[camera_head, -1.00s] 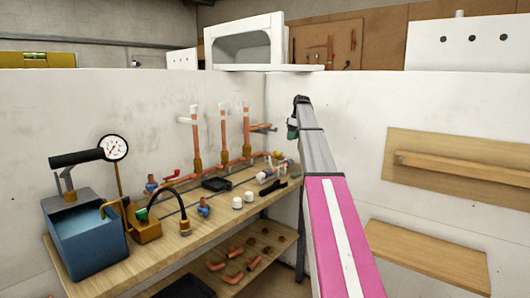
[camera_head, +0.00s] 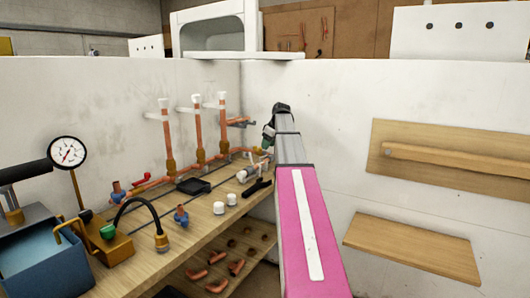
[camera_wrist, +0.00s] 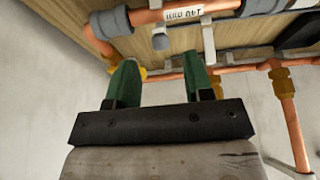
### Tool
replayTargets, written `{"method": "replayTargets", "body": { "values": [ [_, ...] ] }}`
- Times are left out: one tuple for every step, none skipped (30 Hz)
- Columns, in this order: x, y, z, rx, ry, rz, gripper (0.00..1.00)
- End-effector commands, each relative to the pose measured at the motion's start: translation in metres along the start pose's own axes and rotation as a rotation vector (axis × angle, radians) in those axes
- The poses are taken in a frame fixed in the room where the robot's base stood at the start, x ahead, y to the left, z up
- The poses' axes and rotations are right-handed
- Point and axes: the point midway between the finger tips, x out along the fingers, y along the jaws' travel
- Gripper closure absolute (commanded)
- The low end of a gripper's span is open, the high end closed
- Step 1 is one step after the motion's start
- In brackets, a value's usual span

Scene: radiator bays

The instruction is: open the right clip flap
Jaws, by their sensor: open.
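In the wrist view, two grey clip-like collars, a left one (camera_wrist: 110,22) and a right one (camera_wrist: 262,7), sit on a copper pipe with a white label (camera_wrist: 183,13). A short grey post (camera_wrist: 160,38) and a pale narrow bar (camera_wrist: 208,42) stick out between them. I cannot tell which part is the right clip flap, or whether it is open. My gripper (camera_wrist: 160,58) has green fingers spread wide with nothing between them. Its tips look apart from the pipe. In the head view my gripper (camera_head: 268,136) is at the bench's far right end, partly hidden by my arm.
A workbench (camera_head: 205,215) holds upright copper pipes (camera_head: 198,135), a gauge (camera_head: 68,152), a blue tank (camera_head: 45,262) and small fittings. White walls stand close behind and to the right. A wooden shelf (camera_head: 415,248) is on the right wall. Wrist view: brass fitting (camera_wrist: 281,80).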

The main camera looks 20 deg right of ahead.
Motion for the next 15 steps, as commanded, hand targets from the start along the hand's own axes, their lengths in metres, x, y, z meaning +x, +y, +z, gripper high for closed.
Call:
{"method": "replayTargets", "body": {
  "values": [
    [0.010,-0.001,0.000,0.000,-0.002,-0.002,0.53],
    [0.014,-0.001,0.000,-0.001,-0.002,-0.002,0.53],
    [0.019,-0.001,0.000,-0.001,-0.001,-0.002,0.53],
    [0.023,-0.001,0.000,-0.001,-0.001,-0.001,0.53],
    [0.027,0.000,0.000,-0.001,-0.001,-0.001,0.53],
    [0.031,0.000,0.000,-0.001,-0.001,-0.001,0.53],
    [0.034,0.000,0.000,-0.001,-0.001,-0.001,0.53],
    [0.036,0.000,0.000,-0.001,-0.001,-0.001,0.53],
    [0.038,0.000,0.000,-0.001,-0.001,-0.001,0.53],
    [0.039,0.000,0.000,-0.001,-0.001,-0.001,0.53],
    [0.040,0.000,0.000,-0.001,-0.001,-0.001,0.53],
    [0.041,0.000,0.000,-0.001,-0.001,0.000,0.53],
    [0.042,0.000,0.000,-0.001,-0.001,0.000,0.53],
    [0.042,0.000,0.000,-0.001,-0.001,0.000,0.53],
    [0.042,0.000,0.000,-0.001,-0.001,0.000,0.53]
  ]
}}
